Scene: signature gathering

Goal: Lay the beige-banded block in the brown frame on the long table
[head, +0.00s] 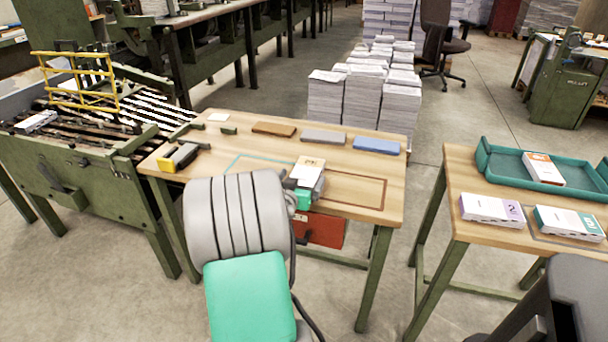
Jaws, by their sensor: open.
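A white block with a beige band (309,168) is on or just above the wooden table in the middle, at the far side of my gripper (305,184). My gripper is open, close against the block, and my arm hides its fingers and the block's near part. I cannot tell whether the block lies between the fingers or touches the table. The brown frame (385,193) is a thin rectangular outline on the right half of this table. Its left end is hidden behind the block and my gripper, and the rest of its inside looks empty.
A teal outline (235,163) lies left of the block. A yellow-and-grey tool (180,157) sits at the table's left; brown, grey and blue slabs (376,145) line its back. The right table holds a green tray (487,157) with an orange-banded block, plus purple-banded (490,209) and teal-banded (568,222) blocks.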

